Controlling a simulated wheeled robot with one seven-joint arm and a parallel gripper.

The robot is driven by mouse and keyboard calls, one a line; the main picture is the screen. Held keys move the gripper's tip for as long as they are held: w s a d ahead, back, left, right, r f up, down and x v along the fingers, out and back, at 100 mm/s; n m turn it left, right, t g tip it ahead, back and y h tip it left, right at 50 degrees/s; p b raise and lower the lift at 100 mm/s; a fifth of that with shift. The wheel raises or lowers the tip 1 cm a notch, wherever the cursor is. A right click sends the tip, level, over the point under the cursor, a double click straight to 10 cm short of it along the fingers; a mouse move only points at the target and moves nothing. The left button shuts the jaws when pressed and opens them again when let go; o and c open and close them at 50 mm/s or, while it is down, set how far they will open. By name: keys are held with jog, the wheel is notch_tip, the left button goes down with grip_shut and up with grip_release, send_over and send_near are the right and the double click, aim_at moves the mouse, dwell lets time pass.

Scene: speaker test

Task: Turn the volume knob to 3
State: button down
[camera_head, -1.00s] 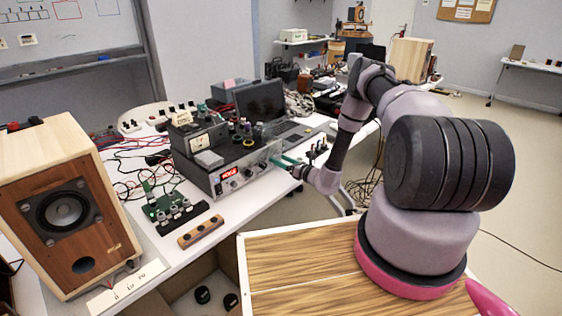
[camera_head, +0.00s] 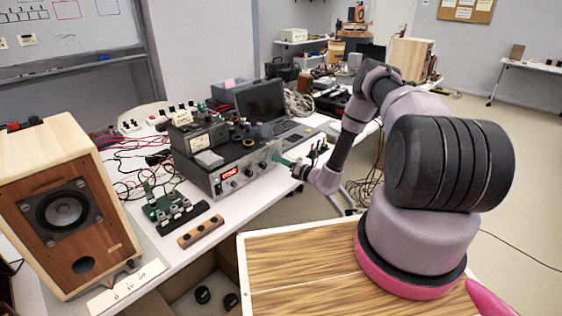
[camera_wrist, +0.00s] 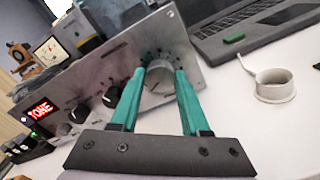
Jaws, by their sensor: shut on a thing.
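A large round silver knob (camera_wrist: 158,84), which I take as the volume knob, is at the right end of the metal front panel of an amplifier-like box (camera_head: 248,183). Dial marks ring the knob, but I cannot read their numbers or its setting. My gripper (camera_wrist: 160,74) has its two teal fingers on either side of this knob, shut on it. In the head view my gripper (camera_head: 279,160) reaches the panel's right end from the right, and the knob is hidden there.
Smaller black knobs (camera_wrist: 111,97) and a red lit display (camera_wrist: 41,108) are on the panel's left. A laptop (camera_wrist: 250,28) stands behind right, and a white ring-shaped item (camera_wrist: 274,88) lies on the table. A wooden speaker (camera_head: 62,205) stands far left. Meters are stacked on the box.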

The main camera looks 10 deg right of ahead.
jog(key=m, duration=0.6)
jog(key=shift+d, duration=0.1)
jog(key=m, duration=0.6)
jog(key=shift+f, duration=0.1)
jog(key=shift+m, duration=0.3)
jog(key=shift+c, duration=1.9)
grip_release()
jog(key=v, duration=1)
jog(key=shift+s+d, duration=0.2)
jog(key=shift+s, duration=0.15)
